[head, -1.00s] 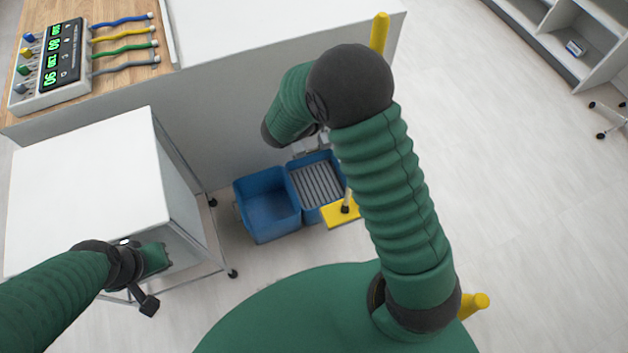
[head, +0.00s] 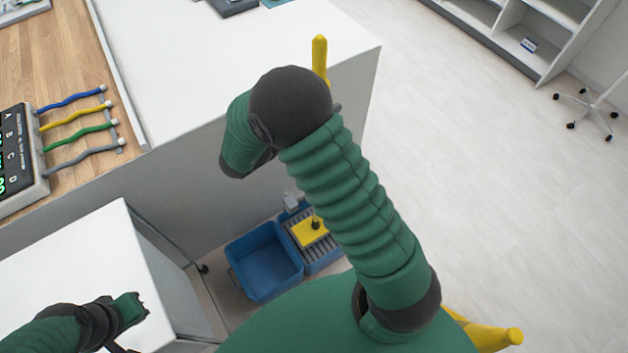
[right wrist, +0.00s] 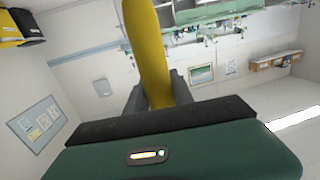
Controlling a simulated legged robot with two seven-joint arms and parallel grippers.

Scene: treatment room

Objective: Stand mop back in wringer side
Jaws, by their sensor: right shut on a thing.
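The mop's yellow head (head: 310,232) is over the grey slatted wringer side (head: 326,252) of the blue bucket. I cannot tell whether it rests on the slats or hangs just above them. The top of the yellow handle (head: 319,58) rises behind my right arm, which hides the middle of the handle. In the right wrist view my right gripper (right wrist: 158,93) is shut on the yellow handle (right wrist: 150,50). The open blue compartment (head: 264,262) is to the left and empty. My left gripper (head: 138,308) is over the white cart, its jaw opening unclear.
A white cart (head: 80,255) stands left of the bucket. A white-topped counter (head: 230,75) runs behind it, with a device and coloured cables on its wooden part. Open floor (head: 470,220) lies to the right, with shelves (head: 525,45) and a wheeled stool base (head: 590,112) beyond.

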